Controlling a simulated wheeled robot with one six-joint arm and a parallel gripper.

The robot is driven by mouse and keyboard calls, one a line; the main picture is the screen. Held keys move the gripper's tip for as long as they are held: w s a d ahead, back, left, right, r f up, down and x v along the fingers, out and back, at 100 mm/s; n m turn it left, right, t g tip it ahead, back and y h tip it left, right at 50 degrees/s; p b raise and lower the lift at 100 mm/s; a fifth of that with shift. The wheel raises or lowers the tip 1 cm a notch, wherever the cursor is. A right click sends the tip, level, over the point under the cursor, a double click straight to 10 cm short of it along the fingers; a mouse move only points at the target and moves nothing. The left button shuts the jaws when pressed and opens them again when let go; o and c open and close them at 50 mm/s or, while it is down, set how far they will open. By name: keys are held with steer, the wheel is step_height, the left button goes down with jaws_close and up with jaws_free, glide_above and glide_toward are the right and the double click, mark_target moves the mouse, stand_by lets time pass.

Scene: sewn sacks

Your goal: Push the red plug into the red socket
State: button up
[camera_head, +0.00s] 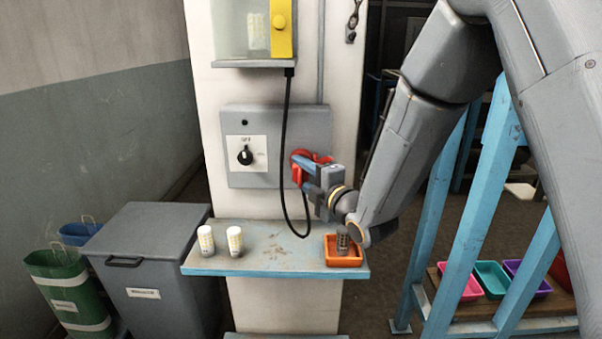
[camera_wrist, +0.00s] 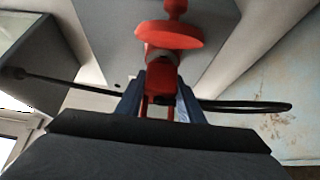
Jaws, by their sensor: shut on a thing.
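The red plug (camera_wrist: 160,75) is between the blue fingers of my gripper (camera_wrist: 159,92) in the wrist view, and the gripper is shut on it. In the head view my gripper (camera_head: 304,166) is at the right part of the grey wall panel, with the red plug (camera_head: 297,174) at its fingertips. The red socket (camera_head: 322,157) shows partly behind the fingers on that panel. In the wrist view a wide red rounded part (camera_wrist: 168,36) lies directly ahead of the fingers; I cannot tell where plug ends and socket begins, or how deep the plug sits.
The grey panel (camera_head: 281,124) has a black rotary knob (camera_head: 245,156). A black cable (camera_head: 285,130) hangs from the yellow-fronted box (camera_head: 282,30) and loops close to my gripper. The shelf (camera_head: 275,262) below holds two white cylinders and an orange tray (camera_head: 344,261).

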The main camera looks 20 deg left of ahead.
steer(key=shift+w+a, duration=0.1)
steer(key=shift+w, duration=0.35)
steer(key=o, duration=1.2)
steer(key=shift+c, duration=0.2)
steer(key=b+v, duration=0.3)
steer(key=v, duration=0.5)
steer(key=shift+w, duration=0.1)
